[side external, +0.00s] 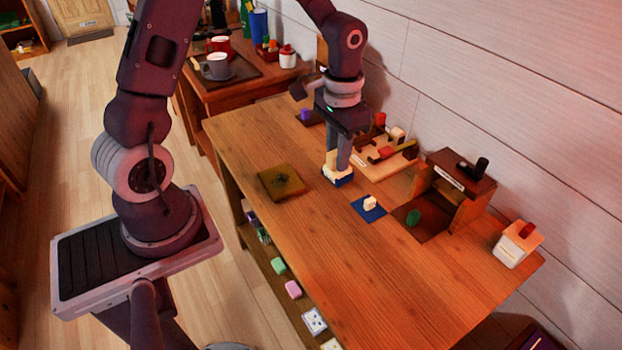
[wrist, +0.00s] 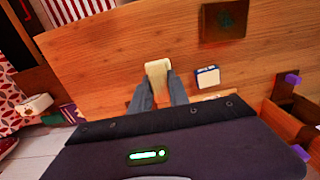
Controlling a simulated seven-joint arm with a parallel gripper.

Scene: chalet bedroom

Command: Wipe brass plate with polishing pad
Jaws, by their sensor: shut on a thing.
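The brass plate (side external: 281,182) lies flat on the wooden table, left of my gripper in the side view. It is a dull brown-gold square with a dark smudge in its middle. It also shows in the wrist view (wrist: 224,20), at the upper right. My gripper (side external: 340,163) points down low over the table, shut on a cream block (wrist: 158,70) that looks like the polishing pad. In the wrist view the block sticks out beyond the fingertips, apart from the plate. A blue-and-white piece (wrist: 207,76) shows close to the right finger. I cannot tell if the block touches the table.
A blue mat (side external: 364,213) with a small white piece lies right of my gripper. Behind are a pale tray (side external: 385,165) with blocks and a wooden box (side external: 462,188). A white container (side external: 516,245) stands at the right end. The table's front middle is clear.

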